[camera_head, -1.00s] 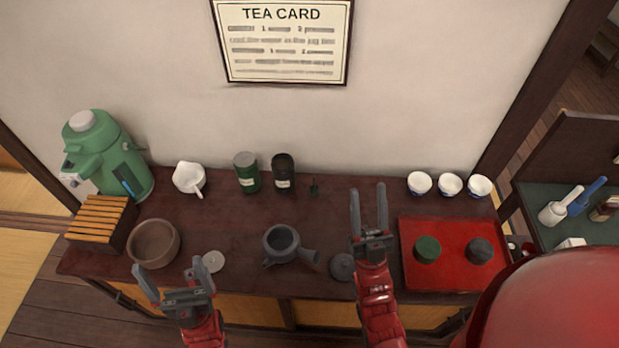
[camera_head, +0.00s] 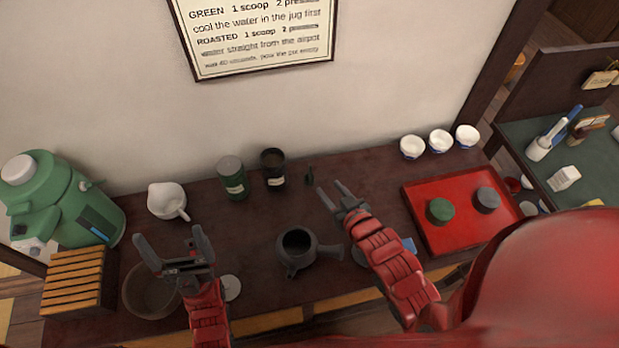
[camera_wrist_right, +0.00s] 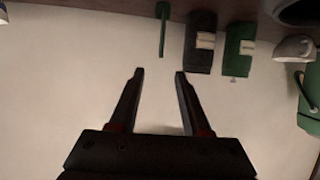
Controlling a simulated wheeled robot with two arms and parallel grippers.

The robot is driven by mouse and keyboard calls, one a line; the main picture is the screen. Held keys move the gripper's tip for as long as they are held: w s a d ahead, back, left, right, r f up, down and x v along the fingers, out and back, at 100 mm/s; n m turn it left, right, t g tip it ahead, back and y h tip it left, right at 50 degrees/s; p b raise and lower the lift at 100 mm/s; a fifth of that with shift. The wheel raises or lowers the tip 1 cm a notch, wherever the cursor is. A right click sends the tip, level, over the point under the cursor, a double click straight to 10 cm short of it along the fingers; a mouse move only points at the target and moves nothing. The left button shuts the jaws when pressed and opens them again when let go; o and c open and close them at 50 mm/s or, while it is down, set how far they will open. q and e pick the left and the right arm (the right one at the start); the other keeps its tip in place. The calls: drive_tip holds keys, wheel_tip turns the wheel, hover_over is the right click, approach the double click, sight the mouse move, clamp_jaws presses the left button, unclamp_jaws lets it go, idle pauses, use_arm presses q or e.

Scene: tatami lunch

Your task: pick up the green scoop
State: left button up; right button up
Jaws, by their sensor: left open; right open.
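The small green scoop (camera_head: 309,175) stands at the back of the dark wooden counter (camera_head: 262,224), right of the black tin (camera_head: 273,170). My right gripper (camera_head: 329,186) is open and empty, in front of the scoop and slightly to its right. In the right wrist view the scoop (camera_wrist_right: 163,28) shows as a thin green piece, beyond the open, empty fingers (camera_wrist_right: 159,74) and apart from them. My left gripper (camera_head: 168,235) is open and empty above the brown bowl (camera_head: 145,300), far left of the scoop.
A green tin (camera_head: 232,180) stands left of the black tin. A white jug (camera_head: 166,200) and green airpot (camera_head: 60,205) are further left. A dark teapot (camera_head: 297,250) is at the front middle. A red tray (camera_head: 465,236) with two lids and several white cups are right.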

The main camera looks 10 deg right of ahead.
sight(311, 167)
drive_tip(key=p+x, duration=0.1)
drive_tip(key=x, duration=0.9)
drive_tip(key=shift+w+r+p, duration=0.15)
drive_tip(key=shift+r+p, duration=0.05)
drive_tip(key=shift+p, duration=0.15)
drive_tip(key=shift+w+a+f, duration=0.15)
drive_tip(key=shift+w+f, duration=0.2)
drive_tip(key=shift+w, duration=0.05)
drive_tip(key=shift+w+a+p, duration=0.1)
drive_tip(key=shift+w+p, duration=0.25)
drive_tip(key=shift+p, duration=0.05)
drive_tip(key=p+x, duration=0.1)
drive_tip(key=x, duration=0.2)
drive_tip(key=shift+w+a+f+p, duration=0.15)
drive_tip(key=shift+w+p, duration=0.15)
drive_tip(key=shift+w, duration=0.05)
drive_tip(key=shift+w+f, duration=0.25)
drive_tip(key=shift+f, duration=0.05)
drive_tip(key=shift+c, duration=0.3)
clamp_jaws()
